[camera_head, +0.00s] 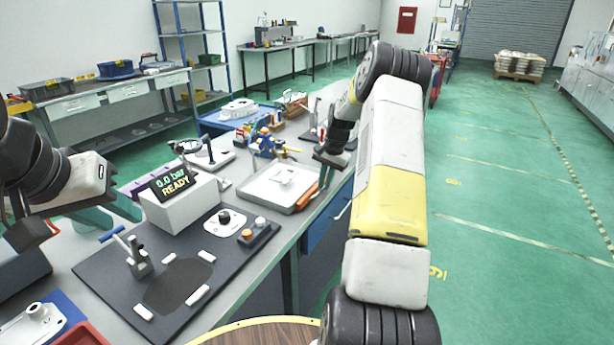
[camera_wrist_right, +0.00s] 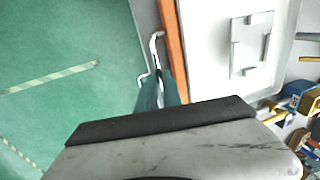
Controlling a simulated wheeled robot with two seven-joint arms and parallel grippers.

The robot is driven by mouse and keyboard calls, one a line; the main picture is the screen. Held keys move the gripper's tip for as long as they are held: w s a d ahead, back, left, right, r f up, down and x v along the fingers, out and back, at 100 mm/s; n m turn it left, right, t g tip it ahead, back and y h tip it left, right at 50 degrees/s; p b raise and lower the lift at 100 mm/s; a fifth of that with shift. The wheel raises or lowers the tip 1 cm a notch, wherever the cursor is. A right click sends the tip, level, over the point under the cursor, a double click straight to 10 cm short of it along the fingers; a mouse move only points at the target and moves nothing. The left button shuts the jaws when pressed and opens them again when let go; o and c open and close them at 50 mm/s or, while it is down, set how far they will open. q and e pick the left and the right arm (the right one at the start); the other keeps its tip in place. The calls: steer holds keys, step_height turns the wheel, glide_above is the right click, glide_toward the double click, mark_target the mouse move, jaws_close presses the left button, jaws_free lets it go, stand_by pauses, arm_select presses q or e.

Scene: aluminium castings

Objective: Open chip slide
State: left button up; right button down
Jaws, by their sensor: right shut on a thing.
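A pale bar handle (camera_head: 342,209) stands out from the blue front (camera_head: 318,232) under the bench edge; it also shows in the right wrist view (camera_wrist_right: 155,46). I take this handle for the chip slide's pull, but no label shows. My right gripper (camera_wrist_right: 159,95) points down at the bench edge, its teal fingers closed around the handle's far part. My left gripper (camera_head: 112,212) is open and empty above the left of the bench, near the white READY display box (camera_head: 180,204).
A white tray (camera_head: 272,195) with an orange strip (camera_head: 306,198) lies right beside the right gripper; the strip also shows in the right wrist view (camera_wrist_right: 174,40). A dark mat (camera_head: 108,275) carries a clamp and buttons. Green floor is free to the right.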

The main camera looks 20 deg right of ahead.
stand_by(0.3)
steer(key=s+d, duration=0.4)
steer(key=s, duration=0.1)
steer(key=shift+d, duration=0.2)
steer(key=c, duration=1.5)
jaws_free()
steer(key=shift+r, duration=0.15)
step_height(320, 180, up, 7)
steer(key=s+d, duration=0.1)
steer(key=shift+r, duration=0.2)
